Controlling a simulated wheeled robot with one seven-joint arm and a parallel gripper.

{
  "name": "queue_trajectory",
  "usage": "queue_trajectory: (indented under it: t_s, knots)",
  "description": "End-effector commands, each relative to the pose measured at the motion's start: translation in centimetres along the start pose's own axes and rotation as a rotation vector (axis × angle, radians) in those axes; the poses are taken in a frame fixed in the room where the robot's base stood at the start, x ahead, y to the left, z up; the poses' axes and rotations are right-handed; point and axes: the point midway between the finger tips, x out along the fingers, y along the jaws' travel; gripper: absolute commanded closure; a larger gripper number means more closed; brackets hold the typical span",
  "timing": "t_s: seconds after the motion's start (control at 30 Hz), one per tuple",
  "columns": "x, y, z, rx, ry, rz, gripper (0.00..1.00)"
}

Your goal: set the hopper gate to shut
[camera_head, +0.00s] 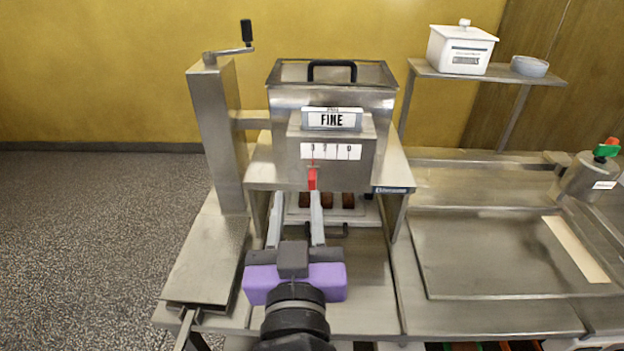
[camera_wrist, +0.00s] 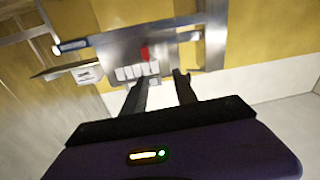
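The hopper (camera_head: 285,103) is a steel box with a black-handled lid and a plate reading "FINE". Below the plate is a white scale strip (camera_head: 345,152) with several marks. A small red gate tab (camera_head: 312,179) hangs under the strip, toward its left end; it shows as a red spot in the wrist view (camera_wrist: 145,53). My gripper (camera_head: 295,205) is open and empty, its two fingers apart below the hopper front. In the head view its right fingertip lies just under the red tab; I cannot tell whether they touch. In the wrist view the tab is beyond the fingertips.
Brown pieces (camera_head: 324,200) sit on a white tray under the hopper. A steel column with a crank (camera_head: 230,52) stands at left. At right are a shelf with a white box (camera_head: 461,49), a shallow steel tray (camera_head: 430,275) and a canister (camera_head: 590,177).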

Motion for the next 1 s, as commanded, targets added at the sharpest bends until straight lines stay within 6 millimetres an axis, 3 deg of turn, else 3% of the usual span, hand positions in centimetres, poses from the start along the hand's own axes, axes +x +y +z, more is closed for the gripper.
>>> queue_trajectory:
  t_s: [0.1, 0.27, 0.7, 1.0]
  knots:
    - [0.0, 1.4, 1.3, 0.024, -0.046, 0.058, 0.65]
    - [0.8, 1.7, 1.6, 0.051, -0.061, 0.070, 0.65]
    - [6.8, 2.1, 2.0, 0.049, -0.060, 0.069, 0.65]
    - [7.7, 2.1, 2.2, 0.050, -0.060, 0.066, 0.65]
